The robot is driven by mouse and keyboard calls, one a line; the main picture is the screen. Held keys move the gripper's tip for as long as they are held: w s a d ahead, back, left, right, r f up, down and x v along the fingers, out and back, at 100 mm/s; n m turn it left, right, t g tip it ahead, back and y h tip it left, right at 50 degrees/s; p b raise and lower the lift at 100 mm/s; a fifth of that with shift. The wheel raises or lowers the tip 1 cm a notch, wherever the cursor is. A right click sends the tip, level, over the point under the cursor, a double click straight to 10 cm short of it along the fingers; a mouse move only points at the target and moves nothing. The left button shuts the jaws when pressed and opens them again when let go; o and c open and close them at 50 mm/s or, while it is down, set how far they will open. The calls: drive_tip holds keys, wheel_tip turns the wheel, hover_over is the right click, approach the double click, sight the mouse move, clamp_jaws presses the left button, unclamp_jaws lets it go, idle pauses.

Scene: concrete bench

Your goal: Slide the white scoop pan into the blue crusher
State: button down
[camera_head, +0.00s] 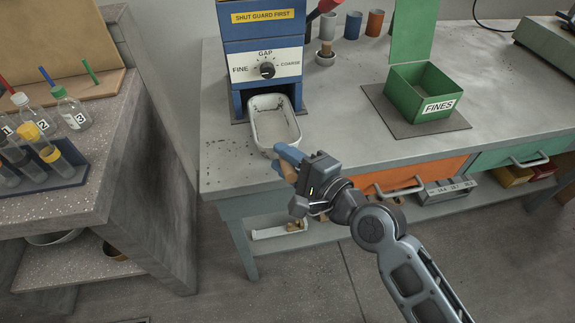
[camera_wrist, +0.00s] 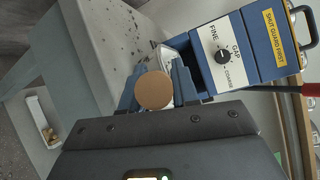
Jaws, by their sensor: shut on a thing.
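The white scoop pan (camera_head: 272,128) lies on the bench in front of the blue crusher (camera_head: 262,42). Its far end is at the crusher's low opening, between the two side walls, and its near part sticks out towards me. My gripper (camera_head: 284,160) is shut on the pan's handle at the near end. In the wrist view the handle's round brown end (camera_wrist: 153,90) sits between the blue fingers of my gripper (camera_wrist: 155,84), and hides most of the pan. The crusher (camera_wrist: 222,55) stands beyond, to the right.
A green FINES box (camera_head: 423,95) stands on a dark mat to the right. Several cups and a red-handled lever (camera_head: 325,8) are behind the crusher's right side. A side bench with bottles and a tube rack (camera_head: 40,160) is at left.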

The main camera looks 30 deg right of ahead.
sight(301, 143)
drive_tip(key=shift+w+d+f+b, duration=0.1)
drive_tip(key=shift+w+d+b, duration=0.25)
drive_tip(key=shift+w, duration=0.65)
drive_tip(key=shift+w+d+r+b, duration=0.1)
drive_tip(key=shift+w+d+b, duration=0.25)
drive_tip(key=shift+w, duration=0.7)
drive_tip(key=shift+w+d+f+b, duration=0.1)
drive_tip(key=shift+w+d+b, duration=0.25)
drive_tip(key=shift+w, duration=0.65)
drive_tip(key=shift+w+d+f+b, duration=0.1)
drive_tip(key=shift+w+d+b, duration=0.15)
drive_tip(key=shift+w, duration=0.5)
drive_tip(key=shift+w+d+f+b, duration=0.1)
drive_tip(key=shift+w+d+b, duration=0.1)
drive_tip(key=shift+w, duration=0.55)
drive_tip(key=shift+w+d+f+b, duration=0.1)
drive_tip(key=shift+w+d+b, duration=0.15)
drive_tip(key=shift+w, duration=0.5)
drive_tip(key=c, duration=0.8)
unclamp_jaws()
drive_tip(key=shift+v, duration=3.85)
